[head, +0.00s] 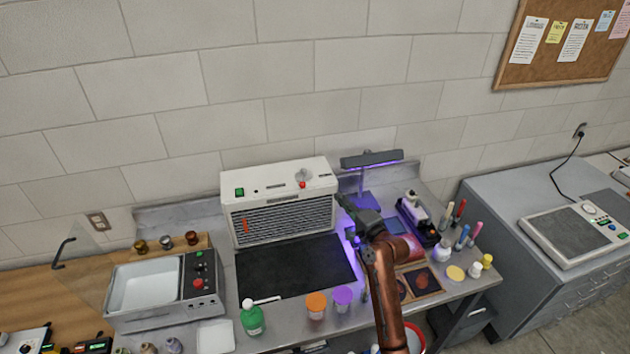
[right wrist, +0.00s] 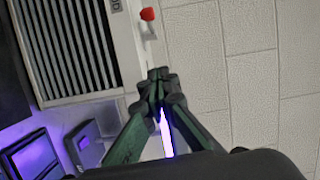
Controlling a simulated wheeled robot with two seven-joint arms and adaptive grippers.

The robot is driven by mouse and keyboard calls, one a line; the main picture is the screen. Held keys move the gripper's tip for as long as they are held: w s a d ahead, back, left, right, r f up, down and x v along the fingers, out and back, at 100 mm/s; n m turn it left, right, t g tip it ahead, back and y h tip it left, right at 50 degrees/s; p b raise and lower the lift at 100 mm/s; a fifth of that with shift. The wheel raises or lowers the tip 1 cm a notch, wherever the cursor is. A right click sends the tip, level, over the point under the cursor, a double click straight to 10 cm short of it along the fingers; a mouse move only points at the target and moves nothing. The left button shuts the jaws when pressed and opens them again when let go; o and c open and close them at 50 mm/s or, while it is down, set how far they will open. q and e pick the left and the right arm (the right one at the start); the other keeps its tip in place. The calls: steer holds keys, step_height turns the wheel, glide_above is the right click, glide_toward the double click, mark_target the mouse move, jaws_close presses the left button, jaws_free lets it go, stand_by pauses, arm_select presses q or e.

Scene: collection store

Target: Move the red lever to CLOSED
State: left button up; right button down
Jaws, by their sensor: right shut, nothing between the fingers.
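A white fume-extractor-like box (head: 282,178) with a slatted front stands against the wall at the back of the bench. A small lever with a red knob (head: 302,184) is on its top right part; the red knob (right wrist: 147,14) also shows at the top of the right wrist view, beyond my fingertips. I cannot read any position marking beside it. My right gripper (head: 343,203) is at the box's right side, lower than the knob and apart from it. In the right wrist view its fingertips (right wrist: 158,75) are together and empty. My left gripper is not in view.
A lamp with violet light (head: 372,158) stands close behind my right gripper. A dark mat (head: 295,266) lies before the box. Orange (head: 316,302) and purple (head: 342,296) lidded jars and a green bottle (head: 251,316) stand at the front.

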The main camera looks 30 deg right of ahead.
steer(key=p, duration=0.3)
glide_toward(303, 179)
steer(key=shift+w, duration=1.85)
steer(key=shift+d+r, duration=0.1)
steer(key=shift+d, duration=0.2)
